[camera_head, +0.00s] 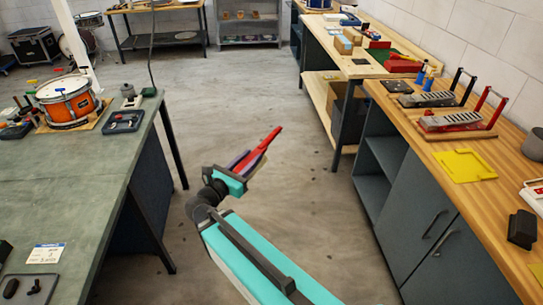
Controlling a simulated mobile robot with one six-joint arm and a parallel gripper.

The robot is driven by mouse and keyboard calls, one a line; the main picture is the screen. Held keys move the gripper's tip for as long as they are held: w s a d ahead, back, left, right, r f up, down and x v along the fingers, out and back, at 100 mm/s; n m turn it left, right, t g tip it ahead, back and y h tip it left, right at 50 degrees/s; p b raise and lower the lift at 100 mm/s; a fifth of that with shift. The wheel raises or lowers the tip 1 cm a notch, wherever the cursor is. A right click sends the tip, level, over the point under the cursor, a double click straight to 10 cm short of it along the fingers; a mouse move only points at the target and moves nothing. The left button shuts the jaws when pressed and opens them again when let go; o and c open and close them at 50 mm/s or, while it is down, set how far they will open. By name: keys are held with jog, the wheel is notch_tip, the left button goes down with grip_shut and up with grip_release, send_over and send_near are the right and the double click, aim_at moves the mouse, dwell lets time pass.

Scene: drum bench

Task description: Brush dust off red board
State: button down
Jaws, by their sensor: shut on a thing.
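My gripper (247,163) is out over the open floor between the benches. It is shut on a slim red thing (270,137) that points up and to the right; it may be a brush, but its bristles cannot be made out. On the right wooden bench, a silver pedal stands on a red board (463,133), with red uprights behind it. The pedal covers much of the board, and no dust can be made out at this size. The gripper is well apart from the board, to its left.
A second pedal (428,99) on a dark plate stands behind the red board. A yellow plate (460,166) lies in front, and a black block (522,229) nearer. The left bench (85,171) holds an orange drum (66,101). The floor (300,205) between the benches is clear.

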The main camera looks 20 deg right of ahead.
jog(key=shift+a, duration=1.4)
jog(key=shift+d, duration=0.1)
